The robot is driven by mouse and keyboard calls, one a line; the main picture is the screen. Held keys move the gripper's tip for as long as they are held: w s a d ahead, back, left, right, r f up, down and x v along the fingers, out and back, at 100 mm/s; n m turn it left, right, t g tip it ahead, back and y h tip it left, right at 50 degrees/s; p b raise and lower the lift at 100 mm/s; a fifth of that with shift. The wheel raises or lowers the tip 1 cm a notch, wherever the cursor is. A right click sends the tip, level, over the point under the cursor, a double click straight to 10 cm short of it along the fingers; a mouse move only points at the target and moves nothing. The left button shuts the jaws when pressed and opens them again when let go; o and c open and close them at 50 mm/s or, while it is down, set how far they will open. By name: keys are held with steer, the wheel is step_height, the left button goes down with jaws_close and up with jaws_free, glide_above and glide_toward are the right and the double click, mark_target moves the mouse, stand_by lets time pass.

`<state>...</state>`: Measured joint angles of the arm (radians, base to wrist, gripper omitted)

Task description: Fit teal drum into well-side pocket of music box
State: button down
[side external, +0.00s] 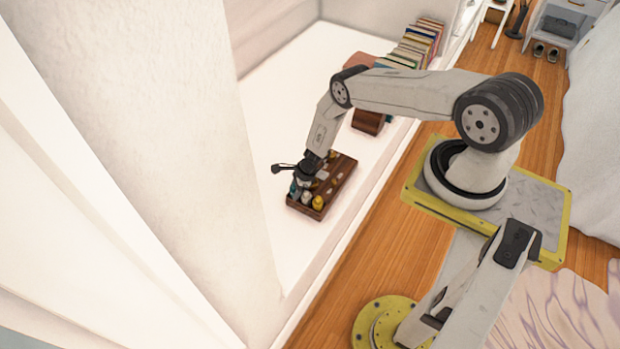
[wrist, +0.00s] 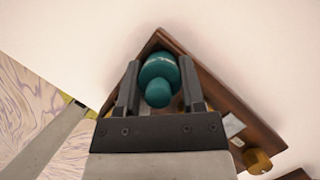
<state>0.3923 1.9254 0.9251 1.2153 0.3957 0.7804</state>
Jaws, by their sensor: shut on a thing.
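The teal drum (wrist: 159,72) shows between the two fingers of my gripper (wrist: 160,82) in the wrist view, with a rounded teal knob toward the camera. My gripper is shut on it. The brown wooden music box (wrist: 193,50) lies behind the drum, and its corner shows just beyond the drum. In the side view the music box (side external: 342,184) sits on the white surface, with my gripper (side external: 299,184) at its left end. A small teal patch shows under the gripper there. Whether the drum is inside a pocket or above it I cannot tell; the gripper hides the pocket.
A yellow-gold piece (wrist: 257,161) shows on the box in the wrist view; several gold pieces show in the side view. A row of books (side external: 416,43) and a brown wooden object (side external: 368,121) stand farther back. White surface left of the box is clear.

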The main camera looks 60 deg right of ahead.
steer(key=shift+s+a+f, duration=0.1)
steer(key=shift+f, duration=0.65)
steer(key=shift+c, duration=1)
jaws_free()
steer(key=shift+r, duration=0.15)
steer(key=shift+s+r, duration=0.3)
steer(key=shift+r, duration=0.3)
steer(key=shift+w+v, duration=0.15)
steer(key=shift+v, duration=0.8)
steer(key=shift+w+v, duration=0.1)
steer(key=shift+v, duration=0.85)
steer(key=v, duration=0.7)
steer(key=shift+r, duration=0.4)
steer(key=shift+d+r, duration=0.1)
steer(key=shift+d, duration=0.15)
